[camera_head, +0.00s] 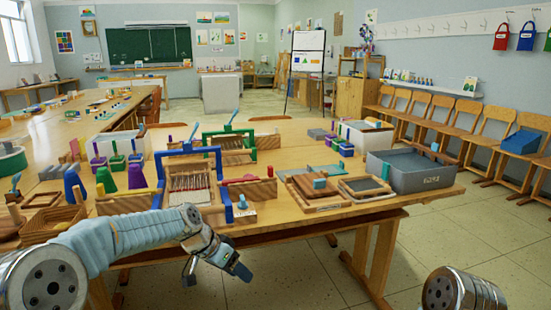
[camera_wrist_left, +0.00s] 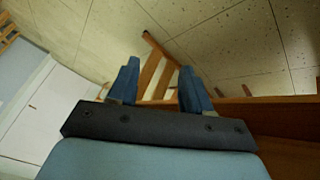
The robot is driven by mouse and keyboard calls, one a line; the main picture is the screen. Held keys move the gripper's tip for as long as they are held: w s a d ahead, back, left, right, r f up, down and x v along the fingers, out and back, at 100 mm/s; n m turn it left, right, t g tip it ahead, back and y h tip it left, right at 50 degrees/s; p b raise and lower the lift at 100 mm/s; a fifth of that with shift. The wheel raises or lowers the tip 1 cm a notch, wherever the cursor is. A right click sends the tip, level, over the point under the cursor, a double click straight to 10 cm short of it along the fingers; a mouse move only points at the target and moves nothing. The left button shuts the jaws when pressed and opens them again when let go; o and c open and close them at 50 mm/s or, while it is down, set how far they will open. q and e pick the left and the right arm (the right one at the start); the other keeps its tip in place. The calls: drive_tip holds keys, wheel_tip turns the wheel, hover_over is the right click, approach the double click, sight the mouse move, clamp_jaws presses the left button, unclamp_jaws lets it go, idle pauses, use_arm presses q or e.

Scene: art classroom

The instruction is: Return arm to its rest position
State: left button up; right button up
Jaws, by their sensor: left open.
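My left arm comes in from the left in the head view, its light blue links reaching across the table's front edge. My left gripper (camera_head: 214,272) hangs in front of that edge, over the floor, and holds nothing. In the left wrist view the two blue fingers of the gripper (camera_wrist_left: 157,88) stand wide apart, with only floor and a wooden table leg (camera_wrist_left: 156,72) beyond them. Of my right arm only a round metal link shows at the bottom right of the head view; its gripper is out of view.
The wooden table (camera_head: 285,222) holds a blue-framed loom (camera_head: 188,182), a green-framed loom (camera_head: 228,143), a grey bin (camera_head: 411,172) and wooden frames (camera_head: 318,187). Chairs (camera_head: 488,135) line the right wall. The floor (camera_head: 465,228) right of the table is clear.

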use_arm(q)
drive_tip(key=s+f+n+y, duration=0.1)
drive_tip(key=s+f+n, duration=0.25)
drive_tip(key=f, duration=1.15)
drive_tip(key=s+f+n+g, duration=0.1)
drive_tip(key=s+f+n, duration=0.1)
drive_tip(key=s+f, duration=0.7)
drive_tip(key=s+f+n+g+y, duration=0.1)
drive_tip(key=s+f+n, duration=0.2)
drive_tip(key=s+f, duration=0.6)
drive_tip(key=s+a, duration=0.1)
drive_tip(key=s, duration=0.6)
drive_tip(key=shift+f+n, duration=0.35)
